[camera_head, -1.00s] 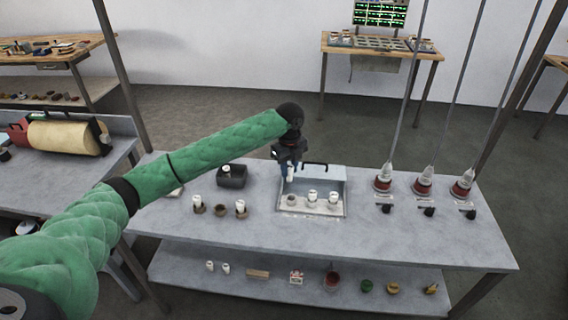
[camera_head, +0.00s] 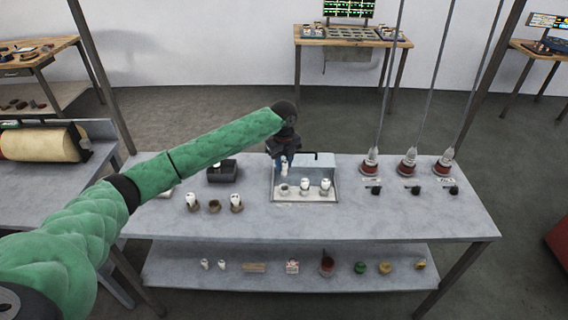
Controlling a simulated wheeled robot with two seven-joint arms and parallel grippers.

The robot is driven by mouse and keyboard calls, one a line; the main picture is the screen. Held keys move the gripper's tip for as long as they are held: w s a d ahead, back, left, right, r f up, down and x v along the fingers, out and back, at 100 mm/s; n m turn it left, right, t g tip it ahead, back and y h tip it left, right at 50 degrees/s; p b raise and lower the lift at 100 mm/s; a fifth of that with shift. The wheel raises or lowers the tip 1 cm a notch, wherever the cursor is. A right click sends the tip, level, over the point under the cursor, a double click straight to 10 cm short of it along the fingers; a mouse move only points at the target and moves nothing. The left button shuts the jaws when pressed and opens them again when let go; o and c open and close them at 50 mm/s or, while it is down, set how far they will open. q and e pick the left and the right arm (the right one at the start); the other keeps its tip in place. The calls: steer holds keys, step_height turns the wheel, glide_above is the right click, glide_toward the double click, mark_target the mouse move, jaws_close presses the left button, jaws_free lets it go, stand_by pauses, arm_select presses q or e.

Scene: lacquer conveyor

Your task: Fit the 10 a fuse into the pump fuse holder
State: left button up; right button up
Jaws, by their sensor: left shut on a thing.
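My left gripper (camera_head: 284,159) is shut on a white fuse (camera_head: 284,171), held upright above the left position of an open grey fuse box (camera_head: 336,199). An empty round holder (camera_head: 284,190) sits at that position, just below the fuse. A small gap seems to show between them. Two more white fuses (camera_head: 304,186) (camera_head: 325,187) stand in the middle and right positions. The markings on the fuses and holders are too small to read. My right gripper is not in view.
Left of the box, two white fuses (camera_head: 191,200) (camera_head: 236,202) stand in brown cups, with an empty cup (camera_head: 214,206) between them. A dark box (camera_head: 222,174) stands behind. Three red-based insulators (camera_head: 370,166) stand at right. The bench front (camera_head: 330,222) is clear.

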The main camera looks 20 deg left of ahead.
mark_target(284, 173)
arm_select(q)
steer(key=shift+w+d, duration=0.1)
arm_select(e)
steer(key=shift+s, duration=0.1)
